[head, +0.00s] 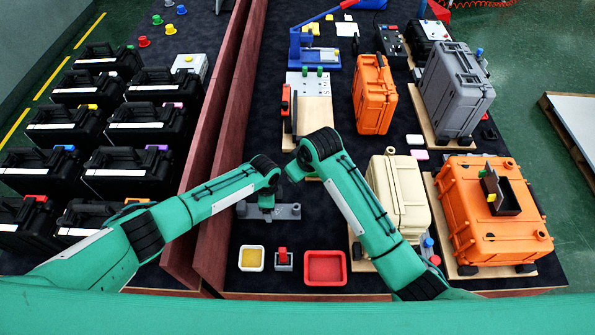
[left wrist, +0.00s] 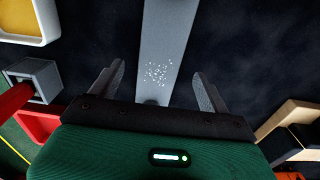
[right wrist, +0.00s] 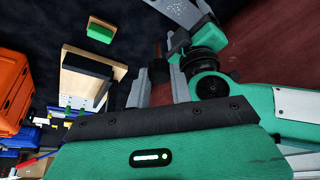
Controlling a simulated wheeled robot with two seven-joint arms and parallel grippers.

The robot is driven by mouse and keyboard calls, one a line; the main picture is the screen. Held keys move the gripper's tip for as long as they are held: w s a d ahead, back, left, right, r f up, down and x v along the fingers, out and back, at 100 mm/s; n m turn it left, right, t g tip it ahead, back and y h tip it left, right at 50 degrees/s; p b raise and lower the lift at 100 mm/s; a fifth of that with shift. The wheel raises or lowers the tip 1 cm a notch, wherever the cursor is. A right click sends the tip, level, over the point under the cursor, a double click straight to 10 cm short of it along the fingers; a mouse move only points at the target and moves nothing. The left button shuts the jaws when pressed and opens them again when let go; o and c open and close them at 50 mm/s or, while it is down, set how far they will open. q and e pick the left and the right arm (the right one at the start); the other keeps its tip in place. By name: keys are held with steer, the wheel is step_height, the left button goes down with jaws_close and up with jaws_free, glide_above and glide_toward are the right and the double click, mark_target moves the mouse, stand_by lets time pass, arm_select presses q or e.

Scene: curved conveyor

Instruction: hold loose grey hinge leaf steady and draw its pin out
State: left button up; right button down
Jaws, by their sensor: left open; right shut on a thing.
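The grey hinge leaf (head: 287,211) lies on the dark surface in the head view, partly hidden under my left gripper. In the left wrist view the leaf (left wrist: 165,45), with white specks, runs between the open fingers of my left gripper (left wrist: 157,88), a gap on each side. My right gripper (right wrist: 160,88) is shut on a thin dark piece (right wrist: 158,49) that looks like the pin. The speckled leaf end (right wrist: 180,10) shows at the top of the right wrist view. I cannot tell whether pin and leaf touch. In the head view the right fingers are hidden.
A yellow-filled tray (head: 252,258), a grey block with a red top (head: 284,260) and a red tray (head: 325,267) stand in front. A wooden board (head: 314,115) is behind. A beige case (head: 398,190) is right; a red-brown wall (head: 212,215) is left.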

arm_select(q)
step_height(320, 180, up, 9)
stand_by(0.3)
